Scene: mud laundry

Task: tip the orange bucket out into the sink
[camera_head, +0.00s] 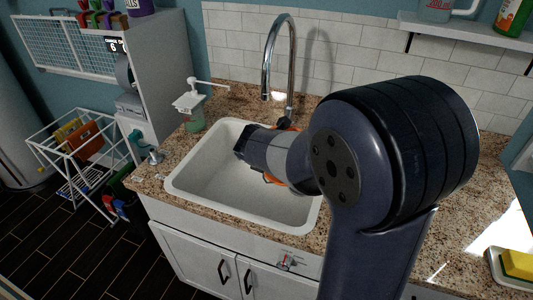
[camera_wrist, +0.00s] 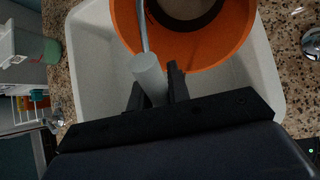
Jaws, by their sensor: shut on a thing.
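The orange bucket (camera_wrist: 215,47) fills the top of the wrist view, its round mouth facing the camera, with a dark ring and a grey-brown area inside. My gripper (camera_wrist: 157,86) is shut on the bucket's handle, at a pale grey grip on a thin metal bail. The bucket is over the white sink basin (camera_head: 205,172), whose rim also shows in the wrist view (camera_wrist: 88,85). In the head view only slivers of orange bucket (camera_head: 273,179) show around my arm, which hides the rest. I cannot tell its exact tilt or whether it touches the sink.
A chrome faucet (camera_head: 291,65) arches behind the sink. A soap dispenser (camera_head: 193,108) stands on the granite counter (camera_head: 160,175) at the left. A white wire rack (camera_head: 80,155) stands on the floor at far left. A dish with a yellow sponge (camera_head: 517,264) is at right.

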